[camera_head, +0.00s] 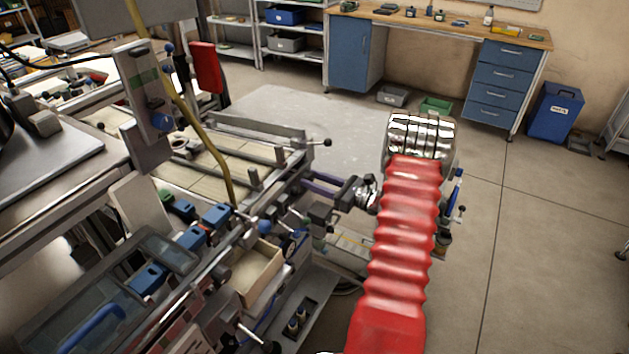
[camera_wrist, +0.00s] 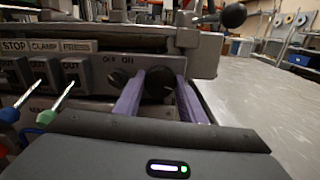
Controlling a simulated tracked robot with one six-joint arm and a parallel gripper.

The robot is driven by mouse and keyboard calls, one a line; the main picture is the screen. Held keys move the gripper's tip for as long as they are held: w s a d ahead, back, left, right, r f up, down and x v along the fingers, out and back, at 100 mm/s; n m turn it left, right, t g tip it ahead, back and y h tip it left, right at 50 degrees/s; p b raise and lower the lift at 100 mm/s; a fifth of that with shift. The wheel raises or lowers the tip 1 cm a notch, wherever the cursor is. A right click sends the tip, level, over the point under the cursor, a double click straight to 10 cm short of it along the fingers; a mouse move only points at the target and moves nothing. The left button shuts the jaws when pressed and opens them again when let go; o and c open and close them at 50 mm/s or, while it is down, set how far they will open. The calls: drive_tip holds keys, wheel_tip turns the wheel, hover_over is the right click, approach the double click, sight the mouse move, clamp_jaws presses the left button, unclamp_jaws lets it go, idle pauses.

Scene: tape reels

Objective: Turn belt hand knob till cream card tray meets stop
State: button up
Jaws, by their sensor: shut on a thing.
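My gripper (camera_head: 310,183) reaches in from the right at the end of the machine in the head view. In the wrist view its two purple fingers (camera_wrist: 160,86) are shut on a round black knob (camera_wrist: 158,84), one on each side. The knob sits on the grey front panel, right of a small switch label. In the head view I cannot make out the knob. A cream open-topped tray (camera_head: 258,275), which looks like card, sits low at the machine's near side. I cannot tell which part is its stop, or whether they touch.
A dark ball-ended lever (camera_wrist: 233,15) stands above and right of the knob. Two toggle levers, one blue-tipped and one green-tipped (camera_wrist: 47,117), stick out on the left. A slatted cream bed (camera_head: 205,165) lies behind.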

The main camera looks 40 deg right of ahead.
drive_tip(key=m, duration=0.7)
drive_tip(key=shift+d, duration=0.3)
drive_tip(key=m, duration=0.6)
drive_tip(key=shift+d+f+m, duration=0.1)
drive_tip(key=shift+d+m, duration=0.05)
drive_tip(key=shift+m, duration=0.25)
drive_tip(key=o, duration=0.8)
drive_tip(key=shift+c, duration=0.2)
drive_tip(key=shift+o, duration=1.4)
drive_tip(key=shift+a, duration=0.2)
drive_tip(key=v, duration=1.3)
drive_tip(key=shift+s+d, duration=0.2)
drive_tip(key=shift+s, duration=0.15)
